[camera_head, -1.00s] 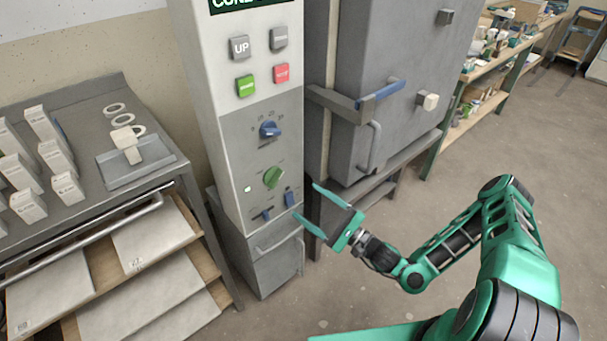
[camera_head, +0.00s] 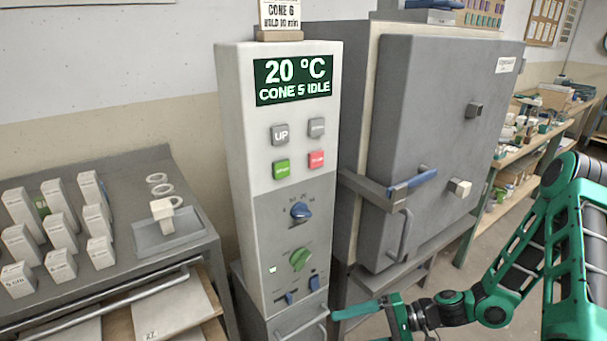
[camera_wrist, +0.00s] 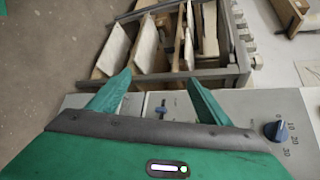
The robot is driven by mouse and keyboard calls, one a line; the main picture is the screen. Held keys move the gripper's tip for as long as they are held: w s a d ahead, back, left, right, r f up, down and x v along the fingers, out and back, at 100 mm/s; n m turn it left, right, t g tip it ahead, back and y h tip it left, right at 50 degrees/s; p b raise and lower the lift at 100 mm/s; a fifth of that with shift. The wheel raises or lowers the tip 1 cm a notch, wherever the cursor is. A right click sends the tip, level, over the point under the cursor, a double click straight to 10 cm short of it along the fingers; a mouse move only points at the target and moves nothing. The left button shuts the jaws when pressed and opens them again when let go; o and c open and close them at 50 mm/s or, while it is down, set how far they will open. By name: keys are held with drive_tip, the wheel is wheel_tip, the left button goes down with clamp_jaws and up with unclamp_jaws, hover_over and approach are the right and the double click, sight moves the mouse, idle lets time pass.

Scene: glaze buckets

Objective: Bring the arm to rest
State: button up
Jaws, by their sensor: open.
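My green arm (camera_head: 525,255) reaches in from the right edge of the head view, bent at the elbow. My gripper (camera_head: 350,322) is at the bottom of that view, in front of the lower part of the kiln control column (camera_head: 238,200); part of it is cut off by the frame edge. In the wrist view my gripper (camera_wrist: 158,78) has its two green fingers spread apart with nothing between them. A blue knob (camera_wrist: 275,130) on the control panel shows to the right of the fingers.
The column's display (camera_head: 293,80) reads 20 °C, CONE 5 IDLE. The closed grey kiln (camera_head: 435,130) with its blue-handled latch (camera_head: 413,185) stands right of it. A table (camera_head: 100,282) with several labelled white blocks is at left. Floor shows between kiln and arm.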

drive_tip(key=s+d+r+n+g+h, duration=0.1)
drive_tip(key=s+d+r+h, duration=0.15)
drive_tip(key=d, duration=0.45)
drive_tip(key=s+d+r+h, duration=0.2)
drive_tip(key=d+r+h, duration=0.2)
drive_tip(key=d, duration=0.2)
drive_tip(key=s+d+r+n+g+h, duration=0.1)
drive_tip(key=s+d+r+h, duration=0.2)
drive_tip(key=d, duration=0.4)
drive_tip(key=s+d+r+m+t+h, duration=0.1)
drive_tip(key=s+d+r+m+h, duration=0.1)
drive_tip(key=s+d+r, duration=0.2)
drive_tip(key=s+d+r+m+t+h, duration=0.1)
drive_tip(key=s+d+r, duration=0.4)
drive_tip(key=r, duration=0.6)
drive_tip(key=shift+s+r+m+h, duration=0.4)
drive_tip(key=shift+s+m+h, duration=0.4)
drive_tip(key=shift+s, duration=0.55)
drive_tip(key=shift+d, duration=0.1)
drive_tip(key=shift+w+f, duration=0.25)
drive_tip(key=shift+w, duration=0.35)
